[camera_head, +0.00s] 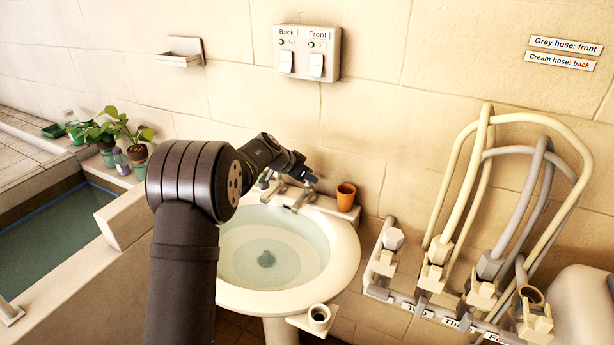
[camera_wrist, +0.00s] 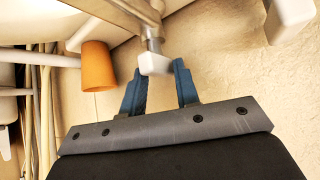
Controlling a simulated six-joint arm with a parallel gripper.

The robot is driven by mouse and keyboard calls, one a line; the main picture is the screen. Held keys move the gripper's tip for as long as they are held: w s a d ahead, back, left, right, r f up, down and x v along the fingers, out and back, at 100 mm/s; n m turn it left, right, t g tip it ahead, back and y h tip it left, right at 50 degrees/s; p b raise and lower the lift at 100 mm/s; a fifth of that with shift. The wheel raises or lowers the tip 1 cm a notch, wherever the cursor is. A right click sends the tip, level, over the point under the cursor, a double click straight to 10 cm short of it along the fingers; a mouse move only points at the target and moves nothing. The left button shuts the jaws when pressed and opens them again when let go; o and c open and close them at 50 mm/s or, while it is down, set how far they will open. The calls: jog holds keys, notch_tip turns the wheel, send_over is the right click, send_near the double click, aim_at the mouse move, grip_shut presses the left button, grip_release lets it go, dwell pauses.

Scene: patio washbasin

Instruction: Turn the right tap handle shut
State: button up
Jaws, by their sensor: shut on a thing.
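The right tap handle (camera_wrist: 155,64), a pale block on a metal stem, sits between the two blue fingers of my gripper (camera_wrist: 160,88) in the wrist view. The fingers are closed around it at its near end. In the head view my gripper (camera_head: 307,176) is at the back rim of the white washbasin (camera_head: 345,255), over the taps, and its fingers and arm partly hide them. Another pale tap part (camera_wrist: 288,18) shows at the upper right of the wrist view, apart from my gripper.
An orange cup (camera_head: 346,196) stands on the basin's back right corner, close to my gripper; it also shows in the wrist view (camera_wrist: 96,66). The basin holds water. A switch box (camera_head: 307,52) is on the wall above. Hoses (camera_head: 487,150) hang at right; potted plants (camera_head: 128,130) stand at left.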

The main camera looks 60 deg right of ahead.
jog(key=shift+a+f, duration=0.1)
jog(key=shift+f, duration=0.1)
jog(key=o, duration=0.9)
jog(key=shift+o, duration=0.2)
jog(key=shift+r, duration=0.1)
jog(key=v, duration=1.7)
jog(key=x, duration=1.7)
